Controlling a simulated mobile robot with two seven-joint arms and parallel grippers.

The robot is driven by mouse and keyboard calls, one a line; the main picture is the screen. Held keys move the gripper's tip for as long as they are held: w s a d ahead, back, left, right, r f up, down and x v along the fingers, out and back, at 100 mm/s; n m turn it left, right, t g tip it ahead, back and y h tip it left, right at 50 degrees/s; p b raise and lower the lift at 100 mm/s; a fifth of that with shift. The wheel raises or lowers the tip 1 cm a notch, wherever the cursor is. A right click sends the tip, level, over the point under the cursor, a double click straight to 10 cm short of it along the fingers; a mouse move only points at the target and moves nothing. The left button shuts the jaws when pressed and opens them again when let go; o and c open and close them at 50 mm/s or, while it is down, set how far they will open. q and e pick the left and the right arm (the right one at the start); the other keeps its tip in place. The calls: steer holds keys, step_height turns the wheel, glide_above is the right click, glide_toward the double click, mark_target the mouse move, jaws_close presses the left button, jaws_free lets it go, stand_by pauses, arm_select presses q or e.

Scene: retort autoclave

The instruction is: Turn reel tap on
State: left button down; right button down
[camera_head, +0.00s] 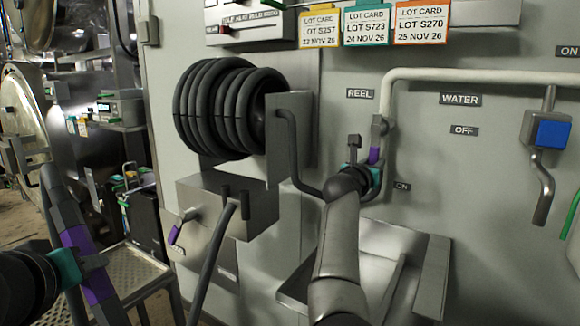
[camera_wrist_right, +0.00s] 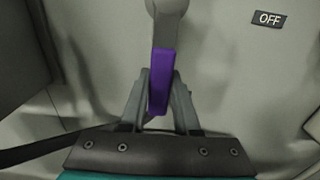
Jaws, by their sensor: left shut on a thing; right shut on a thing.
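The reel tap (camera_head: 379,128) sits on the pipe below the REEL label (camera_head: 360,93). Its purple lever handle (camera_head: 374,155) hangs down in the head view. My right gripper (camera_head: 368,152) is shut on this handle; in the right wrist view its fingers (camera_wrist_right: 160,95) close on both sides of the purple handle (camera_wrist_right: 161,70). An ON label (camera_head: 402,186) is below the tap and an OFF label (camera_head: 464,130) is to its right. My left gripper (camera_head: 82,262) is shut on a grey bar with a purple sleeve (camera_head: 75,238) at the lower left.
A black hose reel (camera_head: 225,108) and its grey bracket (camera_head: 290,140) stand close left of my right arm. A blue water tap handle (camera_head: 547,131) is at the right. A grey ledge (camera_head: 432,275) juts out below. A perforated step (camera_head: 135,268) is at the lower left.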

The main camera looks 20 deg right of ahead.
steer(key=shift+a, duration=0.1)
stand_by(0.3)
steer(key=c, duration=0.6)
jaws_free()
steer(key=shift+c, duration=0.2)
